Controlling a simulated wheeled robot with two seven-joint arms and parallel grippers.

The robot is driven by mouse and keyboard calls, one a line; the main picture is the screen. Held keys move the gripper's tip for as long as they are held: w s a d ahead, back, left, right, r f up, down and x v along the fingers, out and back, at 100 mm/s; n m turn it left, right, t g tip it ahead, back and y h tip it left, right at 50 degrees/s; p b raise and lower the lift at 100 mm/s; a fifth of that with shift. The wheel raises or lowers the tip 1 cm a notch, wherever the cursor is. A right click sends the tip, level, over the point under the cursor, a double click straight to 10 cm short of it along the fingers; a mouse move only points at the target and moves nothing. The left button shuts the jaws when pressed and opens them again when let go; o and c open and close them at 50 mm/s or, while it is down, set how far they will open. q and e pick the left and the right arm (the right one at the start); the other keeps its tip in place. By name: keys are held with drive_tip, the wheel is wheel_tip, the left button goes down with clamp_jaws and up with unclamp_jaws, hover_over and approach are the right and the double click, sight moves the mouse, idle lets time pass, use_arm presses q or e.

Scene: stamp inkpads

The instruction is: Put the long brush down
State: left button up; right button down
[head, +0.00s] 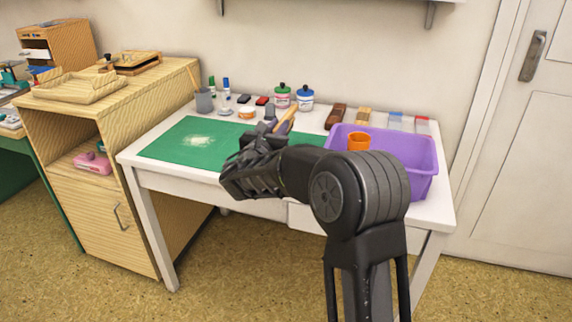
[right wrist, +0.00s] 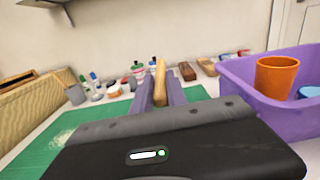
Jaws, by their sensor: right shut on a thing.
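My right gripper (head: 274,127) is above the white table, over the green mat (head: 165,148). It is shut on the long brush (head: 288,116), whose tan wooden part sticks up from between the fingers. In the right wrist view the brush (right wrist: 160,82) stands between the two grey fingers (right wrist: 162,95). The rest of the brush is hidden by the gripper. I cannot tell whether the brush touches anything below. My left gripper is not in view.
A purple bin (head: 415,157) with an orange cup (head: 358,141) stands right of the gripper. Bottles (head: 305,98), inkpads, brown blocks (head: 336,116) and a grey cup (head: 204,100) line the table's back. A pale powdery patch (head: 197,140) lies on the mat; its left part is clear.

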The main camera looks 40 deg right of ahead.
drive_tip(key=shift+f+b, duration=0.65)
drive_tip(key=shift+f, duration=2.55)
wheel_tip(320, 180, down, 4)
drive_tip(key=shift+r+b, duration=0.1)
drive_tip(key=shift+b, duration=0.35)
drive_tip(key=c, duration=1.3)
unclamp_jaws()
drive_tip(key=shift+a, duration=0.1)
drive_tip(key=v, duration=1.2)
drive_tip(key=shift+r, duration=0.15)
